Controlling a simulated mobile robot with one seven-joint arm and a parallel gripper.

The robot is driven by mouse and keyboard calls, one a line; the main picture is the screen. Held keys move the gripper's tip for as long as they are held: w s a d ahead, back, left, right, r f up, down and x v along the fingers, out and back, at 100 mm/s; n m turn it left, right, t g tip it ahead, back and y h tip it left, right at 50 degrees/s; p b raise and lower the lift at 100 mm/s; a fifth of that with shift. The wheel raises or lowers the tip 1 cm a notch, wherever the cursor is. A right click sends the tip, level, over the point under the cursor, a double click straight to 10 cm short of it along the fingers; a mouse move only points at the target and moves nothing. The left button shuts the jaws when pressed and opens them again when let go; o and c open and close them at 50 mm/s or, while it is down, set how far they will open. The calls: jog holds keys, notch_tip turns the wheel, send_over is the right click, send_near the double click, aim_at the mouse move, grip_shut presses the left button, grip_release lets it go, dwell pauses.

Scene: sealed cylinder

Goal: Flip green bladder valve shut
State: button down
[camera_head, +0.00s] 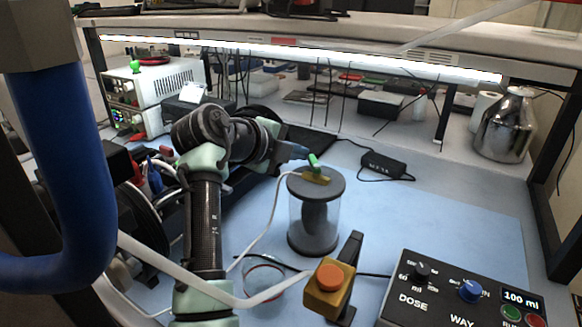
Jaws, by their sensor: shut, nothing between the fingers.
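The sealed cylinder (301,225) stands upright on the blue mat, with clear walls, a dark grey lid and a dark bladder inside. A brass valve body (317,178) sits on the lid. Its green lever (313,160) sticks up from the brass, tilted up and to the left. My gripper (298,152) is shut and empty, reaching in from the left at lever height. Its tip is right beside the lever's upper end; I cannot tell whether they touch. The fingers are small and partly hidden by the wrist.
An orange button (329,278) on a yellow block stands in front of the cylinder. A control box (462,290) reading 100 ml is at front right. A pale tube (268,217) runs from the lid's left side. A black adapter (387,165) lies behind. The mat right of the cylinder is clear.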

jog(key=shift+s+d, duration=0.1)
jog(key=shift+s, duration=0.05)
jog(key=shift+s+d+f, duration=0.15)
jog(key=shift+s+d, duration=0.15)
jog(key=shift+s, duration=0.15)
jog(key=shift+s+r, duration=0.25)
jog(key=shift+s, duration=0.1)
jog(key=shift+a, duration=0.25)
jog(key=b+v, duration=0.1)
jog(key=v, duration=1.1)
jog(key=shift+s+r, duration=0.25)
